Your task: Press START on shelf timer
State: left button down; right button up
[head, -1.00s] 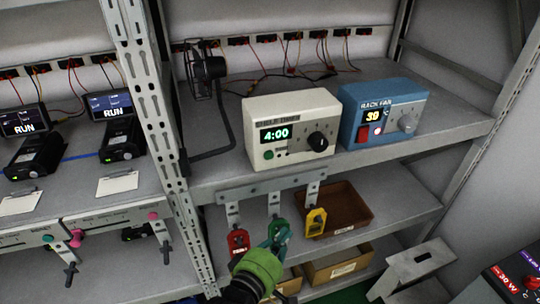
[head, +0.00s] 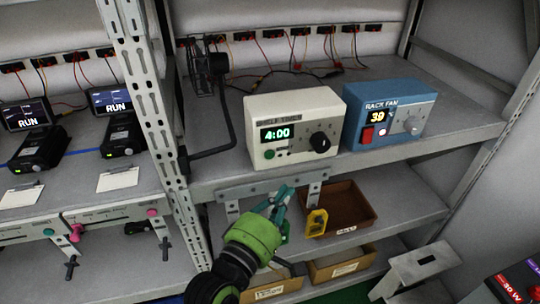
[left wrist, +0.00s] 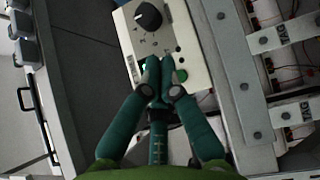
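The cream shelf timer (head: 295,128) stands on the upper shelf, its display (head: 275,134) reading 4:00. A green round button (head: 269,155) sits below the display, and a black knob (head: 320,142) is to its right. My left gripper (head: 284,193), green with teal fingers, is in front of the shelf edge and below the timer, apart from it. In the left wrist view the fingertips (left wrist: 161,69) are together and empty, pointing at the timer face, with the green button (left wrist: 181,75) just right of them. My right gripper is not in view.
The blue rack fan box (head: 388,118) stands right of the timer. A brown tray (head: 350,215) is on the shelf beneath. A metal upright (head: 160,120) stands to the left.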

aim_at(270, 155)
pick_arm(q)
jog(key=shift+w+a+b, duration=0.2)
jog(key=shift+w+a, duration=0.2)
jog(key=shift+w, duration=0.85)
jog(key=shift+w+a+b, duration=0.2)
jog(key=shift+w+a, duration=0.25)
jog(key=shift+w, duration=0.85)
jog(key=shift+w+a+b, duration=0.2)
jog(key=shift+w+a, duration=0.2)
jog(key=shift+w, duration=0.85)
jog(key=shift+w+a, duration=0.1)
jog(key=shift+w, duration=0.3)
jog(key=shift+w+a+p, duration=0.15)
jog(key=shift+w+p, duration=0.2)
jog(key=shift+s+d+p, duration=0.25)
jog(key=shift+s+p, duration=0.25)
jog(key=shift+s, duration=0.3)
